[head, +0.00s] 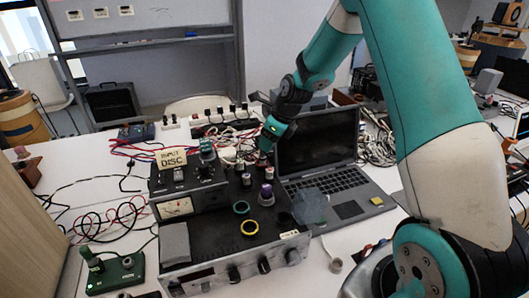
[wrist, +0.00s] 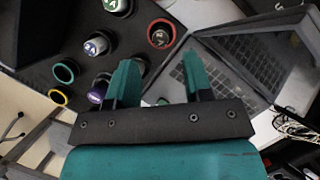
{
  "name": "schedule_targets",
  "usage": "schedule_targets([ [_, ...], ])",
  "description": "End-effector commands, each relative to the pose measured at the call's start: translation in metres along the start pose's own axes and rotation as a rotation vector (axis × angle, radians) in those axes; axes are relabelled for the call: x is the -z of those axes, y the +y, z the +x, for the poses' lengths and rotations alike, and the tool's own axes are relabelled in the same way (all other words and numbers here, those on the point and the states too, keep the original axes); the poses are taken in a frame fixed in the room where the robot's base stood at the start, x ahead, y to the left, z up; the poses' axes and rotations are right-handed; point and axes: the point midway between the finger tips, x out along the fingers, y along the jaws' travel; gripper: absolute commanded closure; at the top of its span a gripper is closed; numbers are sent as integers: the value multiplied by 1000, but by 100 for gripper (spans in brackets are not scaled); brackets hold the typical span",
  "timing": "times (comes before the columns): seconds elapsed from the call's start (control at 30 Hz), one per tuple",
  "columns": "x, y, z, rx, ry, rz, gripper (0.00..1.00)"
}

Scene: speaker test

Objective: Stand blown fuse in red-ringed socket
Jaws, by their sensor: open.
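My gripper (head: 264,150) is open, pointing down over the far right of a black equipment top (head: 214,226). In the wrist view its two teal fingers (wrist: 159,76) are apart with nothing between the tips. The red-ringed socket (wrist: 160,33) lies just beyond the fingertips; a pale-topped cylinder shows inside the ring. A purple-topped cylinder (wrist: 97,94) stands left of the fingers and also shows in the head view (head: 267,190). A dark cylinder (wrist: 137,68) is partly hidden behind the left finger. I cannot tell which cylinder is the blown fuse.
A teal ring (head: 241,207) and a yellow ring (head: 250,228) look empty. More capped cylinders (wrist: 95,45) stand nearby. An open laptop (head: 325,150) is close on the right. A "DISC" sign (head: 172,159) and cables (head: 120,218) are left.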

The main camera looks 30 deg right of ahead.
Motion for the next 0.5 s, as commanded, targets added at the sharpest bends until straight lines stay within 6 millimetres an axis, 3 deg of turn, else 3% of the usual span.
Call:
schedule_targets([
  [0.2, 0, -1, -43, 3, -1, 1, 53],
  [0.37, 0, 1, -59, 0, 0, -5, 53],
  [0.5, -9, 25, -72, -22, -1, -174, 53],
])
